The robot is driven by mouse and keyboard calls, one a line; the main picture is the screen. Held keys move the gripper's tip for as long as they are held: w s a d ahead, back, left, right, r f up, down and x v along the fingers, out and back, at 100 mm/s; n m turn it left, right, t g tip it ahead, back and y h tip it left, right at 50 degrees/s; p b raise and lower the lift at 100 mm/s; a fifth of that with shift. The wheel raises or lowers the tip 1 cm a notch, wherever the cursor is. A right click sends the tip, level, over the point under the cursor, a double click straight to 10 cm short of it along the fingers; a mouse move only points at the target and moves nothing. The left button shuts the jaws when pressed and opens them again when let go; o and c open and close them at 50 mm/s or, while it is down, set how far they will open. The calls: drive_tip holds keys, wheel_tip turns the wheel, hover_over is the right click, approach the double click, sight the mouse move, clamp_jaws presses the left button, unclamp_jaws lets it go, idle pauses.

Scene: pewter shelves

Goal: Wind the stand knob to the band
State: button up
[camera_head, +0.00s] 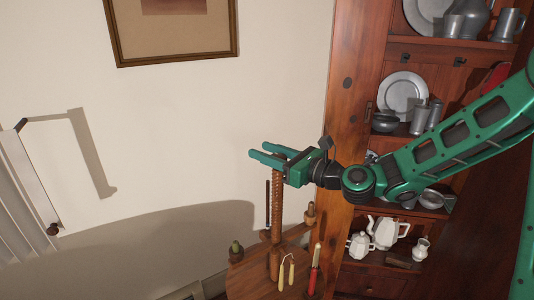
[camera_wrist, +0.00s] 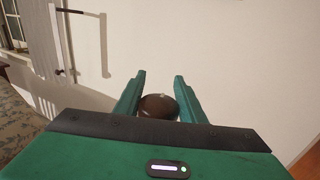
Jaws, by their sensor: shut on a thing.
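A wooden stand has an upright threaded post (camera_head: 277,205) rising from a round wooden top (camera_head: 245,284). A thin dark upright rod (camera_head: 268,205) stands just left of the post. My gripper (camera_head: 259,151) is level at the top of the post, its green fingers pointing left. In the wrist view, a round brown knob (camera_wrist: 158,107) sits between the two fingers, which are shut on it. In the head view the gripper hides the knob. I cannot make out the band in either view.
A dresser with pewter (camera_head: 405,92) and white teapots (camera_head: 388,232) stands close on the right. The wall (camera_head: 200,130) behind is bare beside the gripper.

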drive_tip(key=s+d+n+g+h, duration=0.1)
drive_tip(key=s+n+g+h, duration=0.2)
drive_tip(key=n+g, duration=0.8)
drive_tip(key=s+d+n+g+h, duration=0.1)
drive_tip(key=s+n+g+h, duration=0.2)
drive_tip(key=n+g+h, duration=0.4)
drive_tip(key=shift+d+n+g, duration=0.2)
drive_tip(key=shift+n+g, duration=2.2)
drive_tip(key=shift+g, duration=2.8)
drive_tip(key=shift+h, duration=0.5)
drive_tip(key=o, duration=1)
drive_tip(key=shift+o, duration=0.2)
drive_tip(key=shift+r, duration=0.1)
